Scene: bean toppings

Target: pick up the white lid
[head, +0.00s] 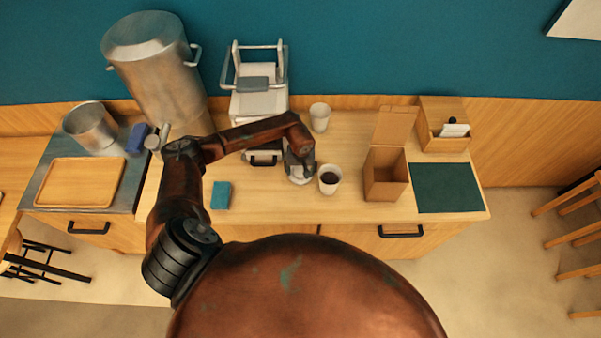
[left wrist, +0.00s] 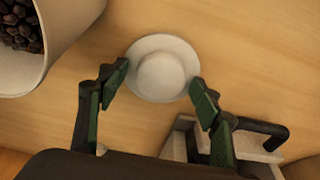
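The white lid (left wrist: 162,68) lies on the wooden counter and shows as a round disc with a raised middle in the left wrist view. In the head view the lid (head: 298,181) is partly hidden under my left gripper (head: 300,165). In the left wrist view my left gripper (left wrist: 160,84) is open, with its green-padded fingers on either side of the lid's near edge. I cannot tell whether the fingers touch the lid. My right gripper is not in view.
A white cup of dark beans (head: 330,180) stands close to the right of the lid; it also shows in the left wrist view (left wrist: 62,45). A cardboard box (head: 385,178), another white cup (head: 320,117) and a blue block (head: 221,195) are on the counter (head: 270,208).

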